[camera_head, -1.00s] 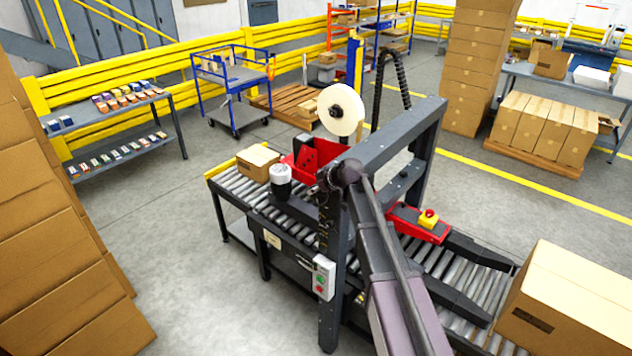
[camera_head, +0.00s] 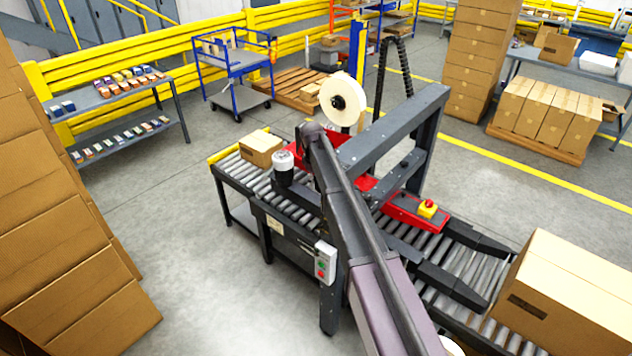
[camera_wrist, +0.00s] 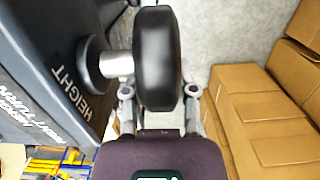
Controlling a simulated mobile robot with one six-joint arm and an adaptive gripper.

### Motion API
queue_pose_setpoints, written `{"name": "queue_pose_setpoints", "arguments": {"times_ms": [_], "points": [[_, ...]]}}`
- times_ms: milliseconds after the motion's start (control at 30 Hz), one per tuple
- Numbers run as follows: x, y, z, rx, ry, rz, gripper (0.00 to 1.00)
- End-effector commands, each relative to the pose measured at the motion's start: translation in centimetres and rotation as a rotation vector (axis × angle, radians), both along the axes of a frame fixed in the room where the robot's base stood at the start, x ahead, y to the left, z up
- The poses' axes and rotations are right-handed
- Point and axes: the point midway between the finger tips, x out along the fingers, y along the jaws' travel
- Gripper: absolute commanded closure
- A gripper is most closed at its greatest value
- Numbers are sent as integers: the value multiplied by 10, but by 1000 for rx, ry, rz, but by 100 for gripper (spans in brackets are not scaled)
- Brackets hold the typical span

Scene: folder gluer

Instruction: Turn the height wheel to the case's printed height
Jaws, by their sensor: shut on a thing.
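The height wheel (camera_wrist: 157,58) is a thick black wheel on a short metal shaft in the wrist view. It stands out from a dark panel (camera_wrist: 45,60) lettered HEIGHT and partly legible turn wording. My gripper (camera_wrist: 158,96) is shut on the wheel, one finger at each side of its lower part. In the head view my arm reaches across the machine frame (camera_head: 405,130), and the gripper and wheel cannot be made out. A large brown case (camera_head: 575,285) with a dark printed patch sits on the rollers at right. Its print is too small to read.
A small carton (camera_head: 261,149) sits at the conveyor's far end. A tape roll (camera_head: 343,98) tops the machine. A control box with buttons (camera_head: 325,262) hangs on the near post. Stacked cartons (camera_head: 70,220) stand at left. The floor between them and the conveyor is clear.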

Motion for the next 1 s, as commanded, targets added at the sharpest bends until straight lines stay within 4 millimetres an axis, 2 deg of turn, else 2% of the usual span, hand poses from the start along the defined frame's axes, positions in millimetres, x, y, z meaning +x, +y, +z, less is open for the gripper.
{"name": "queue_pose_setpoints", "arguments": {"times_ms": [267,700,733,800,833,1000], "points": [[-1,0,-2,-69,56,1,100],[-1,0,-1,-77,61,1,100],[0,0,-1,-76,61,1,54],[0,0,-1,-76,61,1,34],[0,0,-1,-76,61,1,29],[0,0,-1,-76,61,1,29]]}}
